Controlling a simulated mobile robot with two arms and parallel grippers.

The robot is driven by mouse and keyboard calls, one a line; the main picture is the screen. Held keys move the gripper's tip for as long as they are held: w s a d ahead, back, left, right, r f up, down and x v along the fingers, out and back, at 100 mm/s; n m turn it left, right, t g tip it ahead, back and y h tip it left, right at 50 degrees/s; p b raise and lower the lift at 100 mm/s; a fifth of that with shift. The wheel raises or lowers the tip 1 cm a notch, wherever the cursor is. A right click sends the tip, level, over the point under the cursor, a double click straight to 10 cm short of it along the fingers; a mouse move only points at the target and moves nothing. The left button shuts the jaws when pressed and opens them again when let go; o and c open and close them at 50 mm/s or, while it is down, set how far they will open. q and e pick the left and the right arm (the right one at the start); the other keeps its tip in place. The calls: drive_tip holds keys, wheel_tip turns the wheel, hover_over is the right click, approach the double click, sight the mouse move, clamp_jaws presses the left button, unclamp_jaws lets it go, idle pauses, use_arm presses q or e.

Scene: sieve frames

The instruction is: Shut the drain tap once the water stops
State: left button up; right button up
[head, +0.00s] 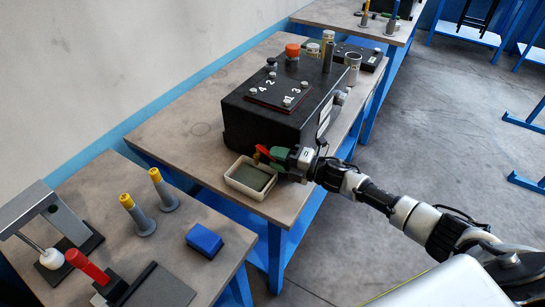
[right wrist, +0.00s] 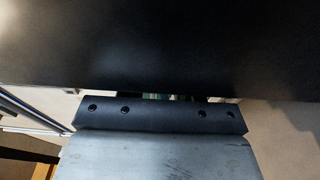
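The drain tap (head: 262,149) shows as a red lever with a brass-coloured part, low on the near side of a black box (head: 255,122). A pale tray (head: 233,183) with dark greenish contents stands below it on the bench. My right gripper (head: 277,154), with green fingers, is at the tap, right beside the red lever. Whether it touches the lever or is shut on it cannot be told. Whether water is running cannot be seen. In the right wrist view the dark box face fills the top and the fingertips are almost wholly hidden. My left gripper is out of view.
The black box carries a numbered plate (head: 279,94) and an orange-red knob (head: 292,51) on top. A nearer bench holds a blue block (head: 204,241), two yellow-topped grey posts and a red-handled tool (head: 88,267). Open floor lies to the right.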

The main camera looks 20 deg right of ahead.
drive_tip(key=b+v, duration=0.1)
drive_tip(key=v, duration=0.8)
drive_tip(key=shift+b, duration=0.3)
